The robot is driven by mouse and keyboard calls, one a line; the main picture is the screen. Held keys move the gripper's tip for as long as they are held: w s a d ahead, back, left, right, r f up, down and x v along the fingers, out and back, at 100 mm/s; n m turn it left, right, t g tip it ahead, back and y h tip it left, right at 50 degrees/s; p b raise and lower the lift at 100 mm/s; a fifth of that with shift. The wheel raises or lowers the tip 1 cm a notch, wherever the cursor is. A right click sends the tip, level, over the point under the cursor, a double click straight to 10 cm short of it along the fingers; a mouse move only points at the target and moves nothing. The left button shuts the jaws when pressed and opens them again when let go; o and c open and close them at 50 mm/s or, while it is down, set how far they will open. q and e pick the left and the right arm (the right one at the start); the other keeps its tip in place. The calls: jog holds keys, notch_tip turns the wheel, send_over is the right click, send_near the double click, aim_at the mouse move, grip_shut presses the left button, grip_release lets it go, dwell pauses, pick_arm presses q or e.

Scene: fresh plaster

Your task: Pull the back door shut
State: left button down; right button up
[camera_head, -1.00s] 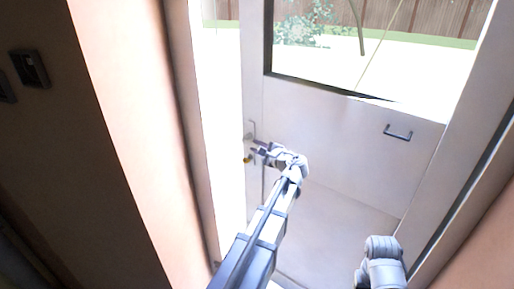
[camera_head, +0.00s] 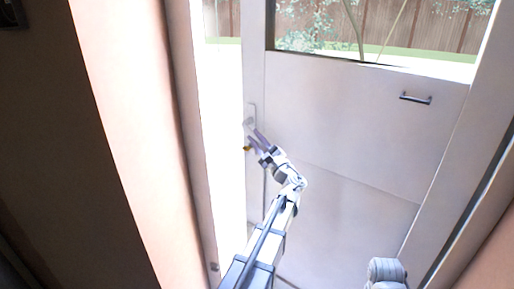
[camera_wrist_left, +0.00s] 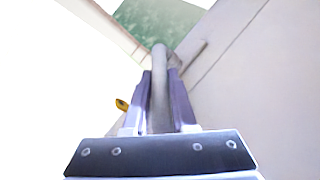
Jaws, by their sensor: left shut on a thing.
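The white back door (camera_head: 340,110) stands ajar, with a bright gap between its left edge and the left door frame (camera_head: 180,110). Its lever handle (camera_head: 250,122) is near the left edge. My left gripper (camera_head: 255,139) is at this handle. In the left wrist view, a grey handle bar (camera_wrist_left: 159,95) runs between the two fingers of my left gripper (camera_wrist_left: 160,88), which are shut on it. A small yellow piece (camera_wrist_left: 121,104) shows beside the fingers. My right gripper is out of view.
A dark bar handle (camera_head: 416,99) is on the right of the door, below its window. The right door frame (camera_head: 450,190) and the peach wall edge (camera_head: 120,100) flank the opening. A fence (camera_head: 420,28) and plants show outside.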

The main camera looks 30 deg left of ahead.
pick_arm(q)
jog(key=shift+a+f+y+b, duration=0.15)
jog(key=shift+f+y+b, duration=0.1)
jog(key=shift+y+b, duration=0.25)
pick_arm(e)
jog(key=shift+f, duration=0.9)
pick_arm(q)
jog(key=shift+t, duration=0.4)
